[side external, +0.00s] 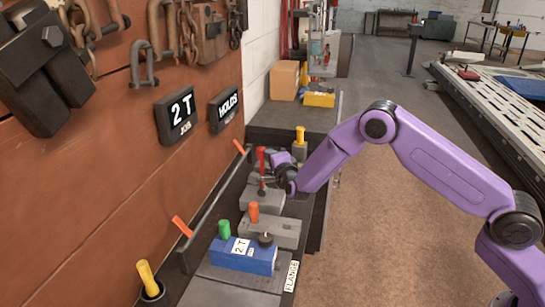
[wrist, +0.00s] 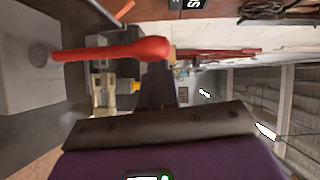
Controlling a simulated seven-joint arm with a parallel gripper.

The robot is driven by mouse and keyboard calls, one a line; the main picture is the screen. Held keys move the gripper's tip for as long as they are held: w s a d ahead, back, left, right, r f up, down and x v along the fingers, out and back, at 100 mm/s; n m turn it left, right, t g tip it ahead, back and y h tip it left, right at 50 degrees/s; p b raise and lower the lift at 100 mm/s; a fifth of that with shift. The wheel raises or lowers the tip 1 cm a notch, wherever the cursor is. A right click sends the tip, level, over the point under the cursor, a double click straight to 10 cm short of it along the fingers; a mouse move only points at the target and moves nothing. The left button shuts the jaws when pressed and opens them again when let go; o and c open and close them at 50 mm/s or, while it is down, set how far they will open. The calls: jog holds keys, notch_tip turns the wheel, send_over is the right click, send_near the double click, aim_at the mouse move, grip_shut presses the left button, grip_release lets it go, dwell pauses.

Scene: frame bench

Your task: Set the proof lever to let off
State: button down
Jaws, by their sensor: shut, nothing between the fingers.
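A lever with a red handle (side external: 261,160) stands roughly upright on a grey block (side external: 262,203) on the bench. No label on it is readable, so I cannot confirm it is the proof lever. In the wrist view the red lever (wrist: 110,50) runs sideways from its grey block (wrist: 28,60). My gripper (side external: 275,178) is close beside the lever, on its right. The dark fingers (wrist: 160,80) are shut and empty in the wrist view, near the lever's red tip. I cannot tell whether they touch it.
Nearer on the bench are an orange handle (side external: 253,209) on a grey block and a blue block (side external: 245,256) marked "2 T" with a green knob (side external: 224,229). A yellow handle (side external: 300,135) stands behind.

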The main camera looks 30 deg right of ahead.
jog(key=shift+a+r, duration=0.2)
jog(key=shift+a, duration=0.05)
jog(key=d+v, duration=0.2)
jog(key=v, duration=1)
jog(key=shift+s+d+r, duration=0.3)
jog(key=shift+s+d, duration=0.3)
jog(key=shift+s, duration=0.05)
